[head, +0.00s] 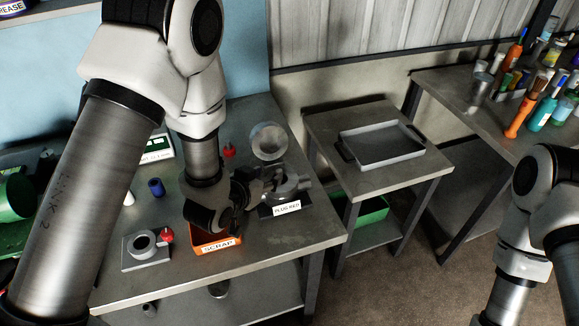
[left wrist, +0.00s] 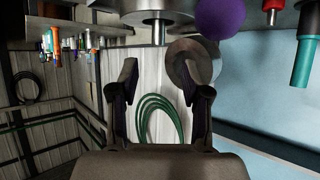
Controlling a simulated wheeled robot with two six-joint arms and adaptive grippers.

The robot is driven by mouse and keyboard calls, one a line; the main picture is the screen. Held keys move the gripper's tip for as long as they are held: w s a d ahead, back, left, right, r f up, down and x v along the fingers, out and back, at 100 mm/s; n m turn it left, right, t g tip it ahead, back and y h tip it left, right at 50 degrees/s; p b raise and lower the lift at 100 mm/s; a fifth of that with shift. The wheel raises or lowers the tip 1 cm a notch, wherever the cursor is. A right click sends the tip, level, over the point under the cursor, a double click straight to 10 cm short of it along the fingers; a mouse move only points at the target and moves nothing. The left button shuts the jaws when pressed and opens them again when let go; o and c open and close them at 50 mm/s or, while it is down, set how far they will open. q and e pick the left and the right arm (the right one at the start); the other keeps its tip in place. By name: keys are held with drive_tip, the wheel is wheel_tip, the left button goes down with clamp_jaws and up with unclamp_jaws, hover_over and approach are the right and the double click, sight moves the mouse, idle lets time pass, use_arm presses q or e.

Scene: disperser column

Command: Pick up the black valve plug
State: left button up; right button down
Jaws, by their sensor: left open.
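My left gripper (head: 268,184) is over the bench beside the grey round fitting (head: 290,185) on the stand labelled "PLUG RED". In the left wrist view its two fingers (left wrist: 160,85) are apart with nothing between them. A grey metal cylinder (left wrist: 157,28) shows at the top, beyond the fingertips. I cannot make out a black valve plug for certain in either view; the dark gripper and wrist cover part of the bench. My right arm shows at the right edge of the head view, but its gripper is out of frame.
An orange "SCRAP" bin (head: 214,246) stands under my left wrist. A grey block with a ring (head: 145,243), a red-knobbed part (head: 167,235), a blue cylinder (head: 155,187) and a round clear disc (head: 268,141) are nearby. A grey tray (head: 382,146) sits on the side table.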

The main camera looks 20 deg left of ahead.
sight(278, 171)
use_arm(q)
drive_tip(key=p+x, duration=0.3)
drive_tip(key=shift+w+d, duration=0.15)
drive_tip(key=shift+w, duration=0.05)
drive_tip(key=x, duration=0.3)
drive_tip(key=shift+s+d+f, duration=0.1)
drive_tip(key=shift+s+f, duration=0.05)
drive_tip(key=shift+f, duration=0.05)
drive_tip(key=shift+w+f, duration=0.2)
drive_tip(key=shift+w, duration=0.05)
drive_tip(key=shift+s+r, duration=0.2)
drive_tip(key=shift+s, duration=0.1)
clamp_jaws()
